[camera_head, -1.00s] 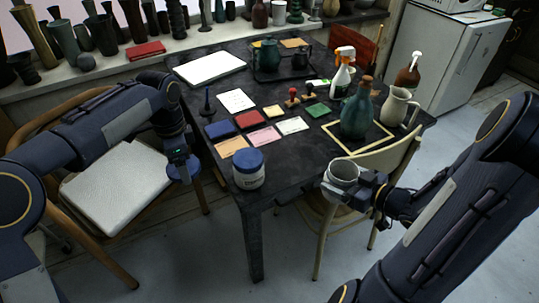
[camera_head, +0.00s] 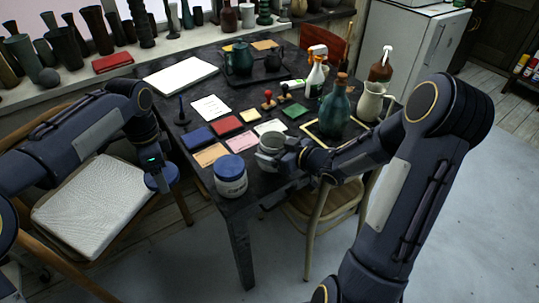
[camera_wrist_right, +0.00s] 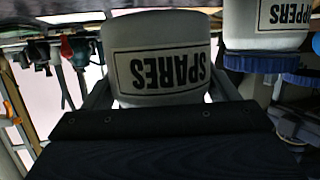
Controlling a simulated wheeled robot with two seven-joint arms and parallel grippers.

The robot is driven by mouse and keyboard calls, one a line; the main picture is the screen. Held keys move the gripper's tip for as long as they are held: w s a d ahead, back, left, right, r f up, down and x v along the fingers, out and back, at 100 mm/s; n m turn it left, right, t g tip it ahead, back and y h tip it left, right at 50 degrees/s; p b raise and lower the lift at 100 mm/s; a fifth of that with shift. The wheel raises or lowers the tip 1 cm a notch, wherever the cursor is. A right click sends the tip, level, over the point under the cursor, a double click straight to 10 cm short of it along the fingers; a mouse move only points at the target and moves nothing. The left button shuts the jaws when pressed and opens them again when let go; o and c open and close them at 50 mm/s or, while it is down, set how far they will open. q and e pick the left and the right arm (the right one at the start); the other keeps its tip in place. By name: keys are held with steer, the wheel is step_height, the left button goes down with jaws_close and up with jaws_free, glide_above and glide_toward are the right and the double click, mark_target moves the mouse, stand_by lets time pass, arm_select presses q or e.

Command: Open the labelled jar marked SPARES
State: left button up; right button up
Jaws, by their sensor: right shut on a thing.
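The white jar marked SPARES (camera_wrist_right: 160,68) is between the fingers of my right gripper, its label upside down in the right wrist view. In the head view this jar (camera_head: 271,152) has no lid and its mouth is open. My right gripper (camera_head: 284,157) is shut on its side over the table's front edge; I cannot tell if the jar touches the table. My left gripper (camera_head: 158,170) is at the left, beyond the table edge, shut on a round blue lid (camera_head: 159,182) in the air. Its fingers are mostly hidden.
A second jar with a blue lid (camera_head: 230,172) stands just left, at the dark table's (camera_head: 250,196) front corner; its label is partly readable. Coloured cards lie behind. A green bottle (camera_head: 335,108) and a cream jug (camera_head: 370,100) stand right. A chair (camera_head: 330,200) is below the right arm.

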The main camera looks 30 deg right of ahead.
steer(key=shift+w+a, duration=0.2)
steer(key=shift+w, duration=0.25)
steer(key=shift+w+a+f+b, duration=0.1)
steer(key=shift+w+f+b, duration=0.05)
steer(key=shift+f, duration=0.7)
steer(key=shift+w+f+b, duration=0.15)
steer(key=shift+f, duration=0.7)
steer(key=shift+f, duration=0.2)
steer(key=o, duration=1.8)
